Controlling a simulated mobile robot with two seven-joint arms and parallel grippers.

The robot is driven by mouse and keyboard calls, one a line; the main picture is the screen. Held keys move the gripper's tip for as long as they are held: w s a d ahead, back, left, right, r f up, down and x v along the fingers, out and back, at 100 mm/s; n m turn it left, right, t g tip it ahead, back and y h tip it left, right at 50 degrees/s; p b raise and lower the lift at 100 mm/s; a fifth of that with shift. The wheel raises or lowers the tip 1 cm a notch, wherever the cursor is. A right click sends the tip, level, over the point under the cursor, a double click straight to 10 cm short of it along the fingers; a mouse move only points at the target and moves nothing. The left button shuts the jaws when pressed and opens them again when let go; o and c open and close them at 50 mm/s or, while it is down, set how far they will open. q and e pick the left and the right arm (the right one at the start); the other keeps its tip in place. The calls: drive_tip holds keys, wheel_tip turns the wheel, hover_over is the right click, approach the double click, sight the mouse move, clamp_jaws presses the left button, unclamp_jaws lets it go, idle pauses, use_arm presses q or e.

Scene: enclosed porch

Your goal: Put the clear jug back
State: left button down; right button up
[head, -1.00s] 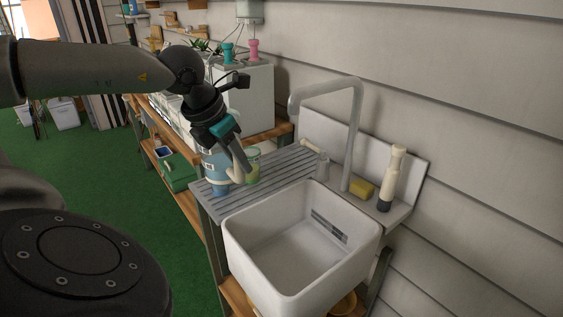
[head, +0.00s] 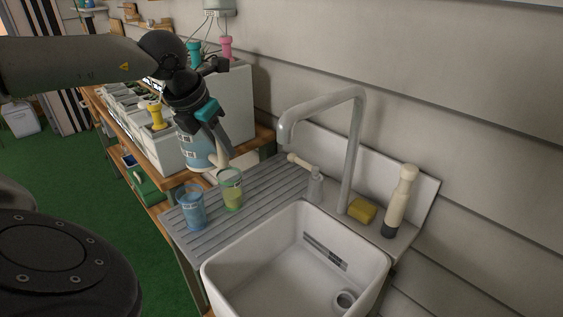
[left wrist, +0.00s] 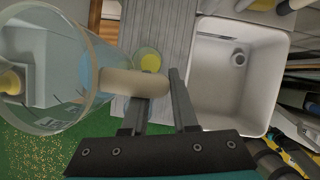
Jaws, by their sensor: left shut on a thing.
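The clear jug (head: 196,152) is a see-through, blue-tinted vessel with a pale handle. My left gripper (head: 218,145) is shut on that handle and holds the jug over the far left end of the ribbed drainboard, by the wooden bench. In the left wrist view the jug's round rim and clear wall (left wrist: 50,65) fill the left side. Its cream handle (left wrist: 135,83) lies at the fingers of the left gripper (left wrist: 160,85). The jug's base is partly hidden in the head view, so I cannot tell its exact clearance. My right gripper is not in view.
A blue cup (head: 192,208) and a green-yellow cup (head: 231,190) stand on the drainboard (head: 262,190), close below the jug. A white sink (head: 290,265), tall tap (head: 357,150), yellow sponge (head: 362,211) and cream-handled brush (head: 400,200) are to the right. White bins (head: 150,140) line the bench.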

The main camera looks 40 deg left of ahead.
use_arm(q)
drive_tip(key=w+d+p, duration=0.3)
drive_tip(key=w, duration=1.3)
drive_tip(key=f, duration=0.2)
drive_tip(key=f+b, duration=0.1)
drive_tip(key=f, duration=0.4)
drive_tip(key=shift+w+d+f, duration=0.1)
drive_tip(key=shift+w+f, duration=0.2)
drive_tip(key=f, duration=0.2)
drive_tip(key=f+b, duration=0.1)
drive_tip(key=shift+w+d+f, duration=0.1)
drive_tip(key=shift+w+f, duration=0.15)
drive_tip(key=shift+f, duration=0.15)
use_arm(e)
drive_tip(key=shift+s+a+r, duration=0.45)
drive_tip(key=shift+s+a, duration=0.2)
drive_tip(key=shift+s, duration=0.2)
use_arm(q)
drive_tip(key=shift+f, duration=0.15)
drive_tip(key=c, duration=1)
unclamp_jaws()
drive_tip(key=shift+s, duration=0.1)
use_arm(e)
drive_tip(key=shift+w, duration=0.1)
